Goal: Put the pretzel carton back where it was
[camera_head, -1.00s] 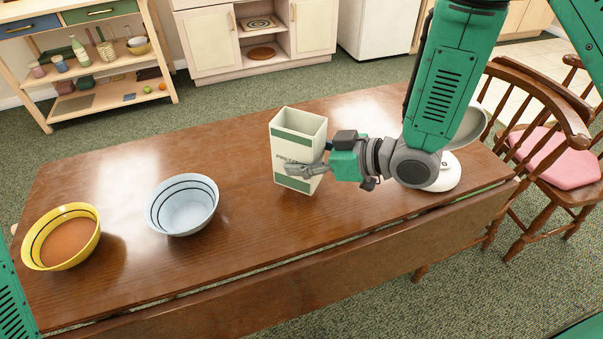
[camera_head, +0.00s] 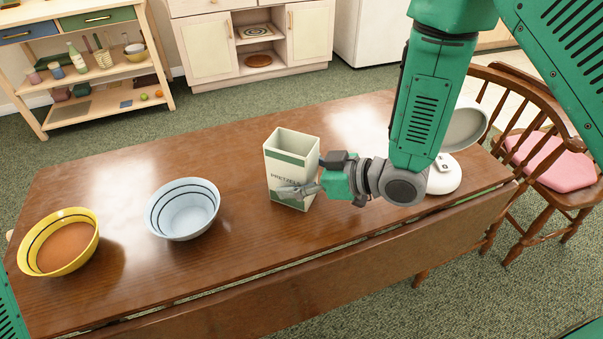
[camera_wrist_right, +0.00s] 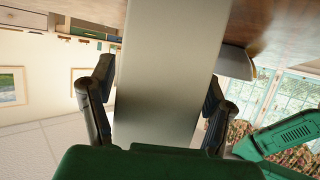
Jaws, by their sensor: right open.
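The pretzel carton (camera_head: 286,160) is a pale, open-topped box with green bands and "PRETZEL" lettering. It stands upright on the wooden table (camera_head: 235,245), right of the blue bowl. My left gripper is out of view.
A light blue bowl (camera_head: 183,208) and a yellow bowl (camera_head: 58,243) stand on the left. A white scale (camera_head: 446,176) with a grey pan (camera_head: 467,127) stands behind my right forearm. A wooden chair (camera_head: 540,150) is at the right. The table behind the blue bowl is clear.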

